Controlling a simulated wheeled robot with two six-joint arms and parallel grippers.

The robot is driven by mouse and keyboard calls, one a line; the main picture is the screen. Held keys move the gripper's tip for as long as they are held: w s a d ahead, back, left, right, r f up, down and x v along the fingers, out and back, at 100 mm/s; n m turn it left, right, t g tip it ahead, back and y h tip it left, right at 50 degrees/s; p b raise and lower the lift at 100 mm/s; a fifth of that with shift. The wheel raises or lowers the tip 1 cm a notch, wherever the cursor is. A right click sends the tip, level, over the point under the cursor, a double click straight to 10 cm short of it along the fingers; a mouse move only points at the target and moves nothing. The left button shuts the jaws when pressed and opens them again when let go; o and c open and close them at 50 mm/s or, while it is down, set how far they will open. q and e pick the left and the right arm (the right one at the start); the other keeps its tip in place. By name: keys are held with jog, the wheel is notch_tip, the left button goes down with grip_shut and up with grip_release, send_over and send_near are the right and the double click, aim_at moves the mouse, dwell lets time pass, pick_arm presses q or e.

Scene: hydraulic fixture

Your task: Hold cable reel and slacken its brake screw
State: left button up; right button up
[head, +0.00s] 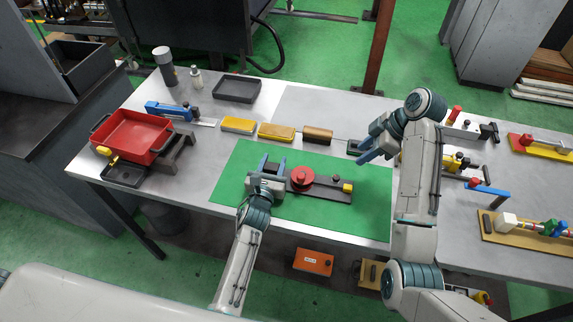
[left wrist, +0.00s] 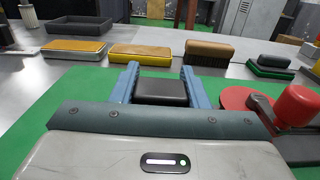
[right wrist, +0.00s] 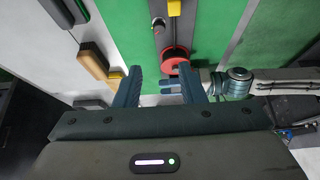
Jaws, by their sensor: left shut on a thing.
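The red cable reel (head: 302,178) sits on a dark base bar (head: 327,192) on the green mat. A yellow block (head: 348,187) and a small dark knob (head: 335,178) are at the bar's right end; I cannot tell which part is the brake screw. My left gripper (head: 272,167) is shut on a black block (left wrist: 162,92) at the bar's left end, beside the reel (left wrist: 250,100). My right gripper (head: 366,150) is open and empty, raised above the mat's back right. In the right wrist view, the reel (right wrist: 174,62) lies beyond its open fingers (right wrist: 160,88).
A red bin (head: 132,135) stands at the left. Yellow brushes (head: 276,131), a brown brush (head: 318,134) and a black tray (head: 236,89) line the back. Fixtures with coloured handles (head: 488,190) crowd the right side. The mat's front (head: 330,220) is clear.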

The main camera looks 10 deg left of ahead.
jog(key=shift+c, duration=0.2)
dwell(0.3)
jog(key=m+g+h, duration=0.1)
jog(key=m+h, duration=0.1)
jog(key=m, duration=2.7)
send_near(337, 177)
jog(key=m, duration=0.1)
jog(key=f+m, duration=0.1)
jog(key=m, duration=0.1)
jog(key=shift+a+f+m, duration=0.2)
jog(key=shift+a+m, duration=0.1)
jog(key=shift+a, duration=0.1)
jog(key=shift+x, duration=3.5)
jog(key=shift+d, duration=0.15)
